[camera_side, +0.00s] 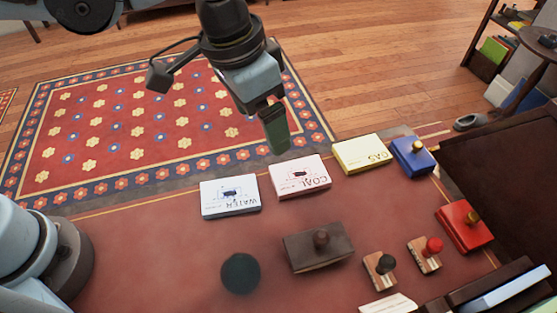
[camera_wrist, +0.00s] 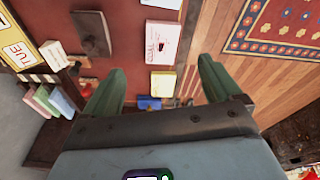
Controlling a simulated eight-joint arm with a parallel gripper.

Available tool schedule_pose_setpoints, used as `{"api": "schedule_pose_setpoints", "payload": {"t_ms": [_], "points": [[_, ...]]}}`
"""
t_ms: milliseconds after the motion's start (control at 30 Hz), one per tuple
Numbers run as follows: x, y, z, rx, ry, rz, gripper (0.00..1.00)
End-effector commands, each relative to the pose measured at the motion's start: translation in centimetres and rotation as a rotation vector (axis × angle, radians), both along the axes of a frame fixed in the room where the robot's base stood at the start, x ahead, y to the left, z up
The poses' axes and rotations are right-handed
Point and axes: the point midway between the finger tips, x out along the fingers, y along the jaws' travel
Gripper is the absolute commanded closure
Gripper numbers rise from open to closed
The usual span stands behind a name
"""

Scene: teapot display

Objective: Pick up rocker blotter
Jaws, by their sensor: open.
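The rocker blotter (camera_side: 304,256) is a dark brown block with a round knob on top, lying on the red desk top (camera_side: 150,255) near the front middle. In the wrist view the blotter (camera_wrist: 92,34) shows at the upper left. My gripper (camera_side: 276,130) is above the far edge of the desk, up and behind the blotter, and well apart from it. In the wrist view its two green fingers are spread wide with nothing between them, so my gripper (camera_wrist: 160,84) is open and empty.
White WATER (camera_side: 230,197), pink COAL (camera_side: 300,177) and yellow GAS (camera_side: 361,154) card stacks line the far side. A dark round object (camera_side: 240,273) sits left of the blotter; black-knobbed (camera_side: 380,270) and red-knobbed (camera_side: 425,256) stamps sit right. Blue (camera_side: 411,157) and red (camera_side: 463,226) boxes stand farther right.

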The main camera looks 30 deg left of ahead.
Motion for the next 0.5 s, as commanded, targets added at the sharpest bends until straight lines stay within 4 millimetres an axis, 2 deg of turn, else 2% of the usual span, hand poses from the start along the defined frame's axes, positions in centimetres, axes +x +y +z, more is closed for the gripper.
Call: {"api": "schedule_pose_setpoints", "payload": {"t_ms": [33,200,333,500], "points": [[-0.8,-2.7,-0.4,0.019,0.026,-0.053,0.08],[-3.8,-9.0,-1.8,0.088,0.097,-0.175,0.08],[-5.7,-11.8,-2.6,0.126,0.127,-0.231,0.08],[-6.7,-13.1,-3.5,0.146,0.141,-0.257,0.08]]}}
